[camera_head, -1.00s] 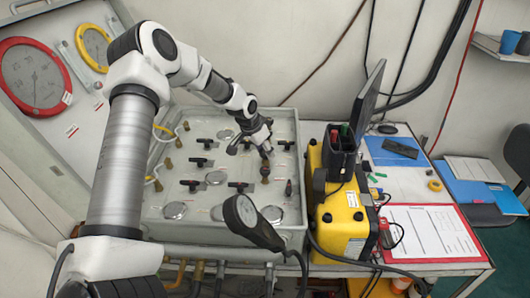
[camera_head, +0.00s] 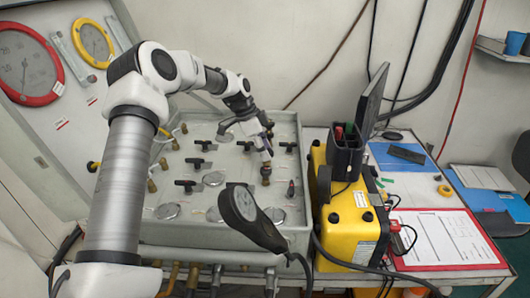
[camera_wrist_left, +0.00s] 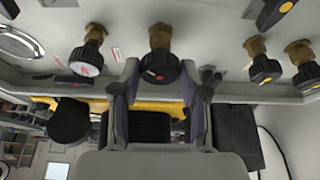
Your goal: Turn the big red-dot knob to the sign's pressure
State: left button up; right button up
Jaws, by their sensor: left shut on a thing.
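My left gripper (camera_head: 267,153) reaches down from above over the right part of the grey valve panel (camera_head: 230,128). Its two fingers stand on either side of a dark knob (camera_wrist_left: 160,68) on a brass stem in the left wrist view, and the gripper is shut on it. This knob shows below the fingers in the head view (camera_head: 265,175). No readable pressure sign shows. My right gripper is out of view.
Several black T-handles and round dials sit on the panel. Large red (camera_head: 25,70) and yellow gauges hang upper left.

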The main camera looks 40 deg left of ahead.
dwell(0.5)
pick_arm(q)
jog(key=o, duration=1.1)
jog(key=shift+o, duration=0.2)
jog(key=shift+a, duration=0.1)
jog(key=v, duration=1.2)
